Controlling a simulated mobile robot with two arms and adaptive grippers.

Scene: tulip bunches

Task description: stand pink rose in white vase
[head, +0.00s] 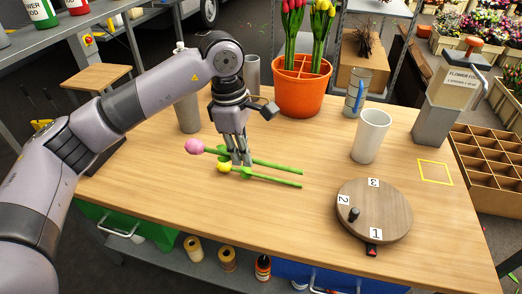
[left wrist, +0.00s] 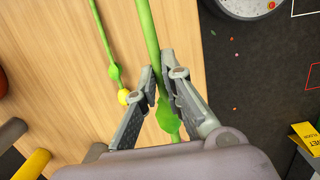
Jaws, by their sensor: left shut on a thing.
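The pink rose (head: 194,147) lies roughly level near the middle of the table, its bloom to the left and its green stem running right. My left gripper (head: 240,163) points down and is shut on this stem near the bloom. In the left wrist view, my left gripper (left wrist: 160,82) has the green stem (left wrist: 146,30) between its fingers; the pink bloom is hidden there. I cannot tell whether the stem is clear of the table. The white vase (head: 371,136) stands upright to the right, apart from the gripper. My right gripper is not in view.
A yellow flower (head: 223,167) lies in front, close beside the rose. A round wooden turntable (head: 385,205) stands front right. A yellow square (head: 435,172) marks the right side.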

